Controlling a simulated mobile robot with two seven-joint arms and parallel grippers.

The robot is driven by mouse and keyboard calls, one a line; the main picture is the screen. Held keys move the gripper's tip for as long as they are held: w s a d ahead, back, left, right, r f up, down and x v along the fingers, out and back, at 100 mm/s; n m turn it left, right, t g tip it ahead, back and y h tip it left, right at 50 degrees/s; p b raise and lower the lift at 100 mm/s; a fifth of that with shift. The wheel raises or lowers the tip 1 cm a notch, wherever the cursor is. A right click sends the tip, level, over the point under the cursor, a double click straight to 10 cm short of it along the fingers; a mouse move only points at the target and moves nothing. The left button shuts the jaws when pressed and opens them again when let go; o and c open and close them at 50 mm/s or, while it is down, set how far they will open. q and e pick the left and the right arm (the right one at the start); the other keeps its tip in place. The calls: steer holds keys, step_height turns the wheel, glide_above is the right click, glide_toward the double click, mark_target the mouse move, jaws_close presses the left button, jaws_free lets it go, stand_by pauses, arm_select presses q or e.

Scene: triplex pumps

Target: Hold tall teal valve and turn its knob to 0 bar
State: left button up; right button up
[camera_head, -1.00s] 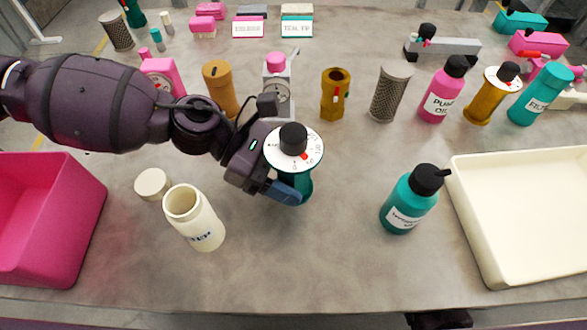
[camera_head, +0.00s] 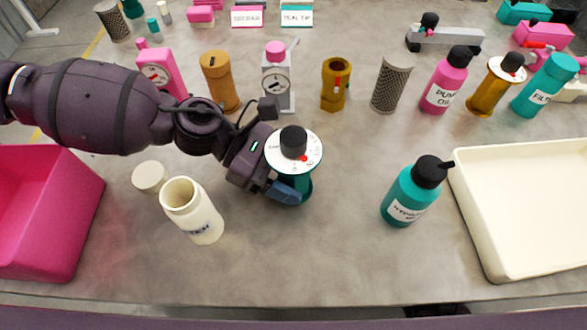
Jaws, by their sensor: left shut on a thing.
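The tall teal valve (camera_head: 305,188) stands upright near the middle of the table, with a white dial (camera_head: 309,158) on top. A black knob (camera_head: 293,140) sits on the dial, and a red mark shows beside it; the dial figures are too small to read surely. My left gripper (camera_head: 285,190) reaches in from the left and is shut on the valve's body below the dial. The dial hides part of the body and the grip. My right gripper is not in view; only a dark bit shows at the bottom edge.
An open cream bottle (camera_head: 205,222) and its lid (camera_head: 149,177) stand left of the valve. A teal bottle (camera_head: 402,200) stands to the right. A pink bin (camera_head: 75,225) and a cream tray (camera_head: 480,225) flank the table. Several pump parts line the back, including a brass fitting (camera_head: 333,95).

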arm_select(q)
steer(key=shift+f+b, duration=0.3)
steer(key=shift+f, duration=1.05)
stand_by(1.0)
